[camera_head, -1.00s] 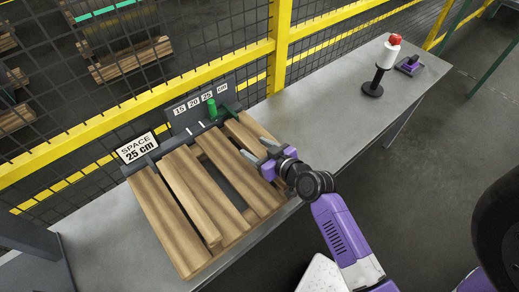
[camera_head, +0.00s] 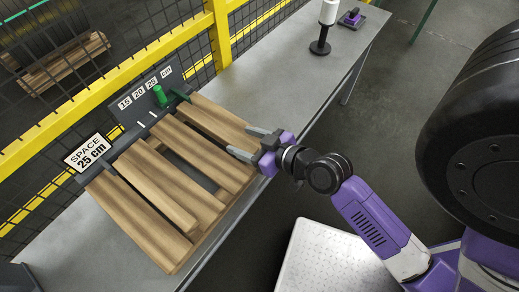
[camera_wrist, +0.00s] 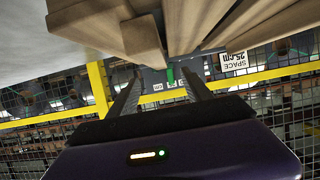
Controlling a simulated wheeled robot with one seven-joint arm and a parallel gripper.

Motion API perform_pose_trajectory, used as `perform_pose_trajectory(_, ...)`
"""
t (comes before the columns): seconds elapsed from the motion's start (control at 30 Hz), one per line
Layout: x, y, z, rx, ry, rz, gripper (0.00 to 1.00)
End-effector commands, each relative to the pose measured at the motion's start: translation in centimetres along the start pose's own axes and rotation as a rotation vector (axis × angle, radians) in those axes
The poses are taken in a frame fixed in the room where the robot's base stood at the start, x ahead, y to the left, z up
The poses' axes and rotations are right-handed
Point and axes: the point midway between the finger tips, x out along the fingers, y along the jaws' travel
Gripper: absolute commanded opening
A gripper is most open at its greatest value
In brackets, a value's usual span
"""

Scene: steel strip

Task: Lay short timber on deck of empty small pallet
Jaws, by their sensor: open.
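A slatted wooden pallet-like stack (camera_head: 140,228) sits on the steel bench, its boards running from the gauge toward the front edge. I cannot tell for sure which piece is the short timber. My gripper (camera_head: 248,143) is open at the front end of the rightmost board (camera_head: 222,120), with its fingertips close to that end. I cannot tell whether they touch it. In the wrist view, the open fingers (camera_wrist: 160,95) lie below a wooden board end (camera_wrist: 145,38). No separate empty pallet is clear on the bench.
A dark gauge plate (camera_head: 150,98) marked 15, 20, 25 cm with a green peg (camera_head: 159,97) stands behind the boards. A "SPACE 25 cm" sign (camera_head: 88,153) is at left. The bench (camera_head: 280,75) is clear beyond, up to a black-based post (camera_head: 320,45). A yellow fence (camera_head: 222,35) runs behind.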

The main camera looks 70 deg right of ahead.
Motion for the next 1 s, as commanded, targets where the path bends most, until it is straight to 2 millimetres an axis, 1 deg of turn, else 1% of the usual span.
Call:
perform_pose_trajectory(0.03,-1.0,-1.0,0.8,-0.005,-0.012,-0.006,0.58)
perform_pose_trajectory(0.07,-1.7,-1.5,1.2,-0.009,-0.014,-0.007,0.58)
perform_pose_trajectory(0.1,-2.8,-2.4,1.6,-0.015,-0.015,-0.010,0.58)
perform_pose_trajectory(0.17,-4.7,-3.7,2.2,-0.029,-0.012,-0.019,0.58)
perform_pose_trajectory(0.23,-7.2,-5.3,2.5,-0.044,0.001,-0.040,0.58)
perform_pose_trajectory(0.4,-13.2,-8.7,1.7,-0.077,0.056,-0.129,0.58)
perform_pose_trajectory(0.53,-16.8,-10.6,0.6,-0.088,0.094,-0.205,0.58)
perform_pose_trajectory(0.6,-18.1,-11.3,0.1,-0.089,0.109,-0.237,0.58)
perform_pose_trajectory(0.7,-19.1,-11.8,-0.3,-0.089,0.122,-0.264,0.58)
perform_pose_trajectory(0.8,-19.4,-12.0,-0.5,-0.089,0.125,-0.272,0.58)
perform_pose_trajectory(1.0,-19.4,-12.0,-0.5,-0.089,0.126,-0.271,0.58)
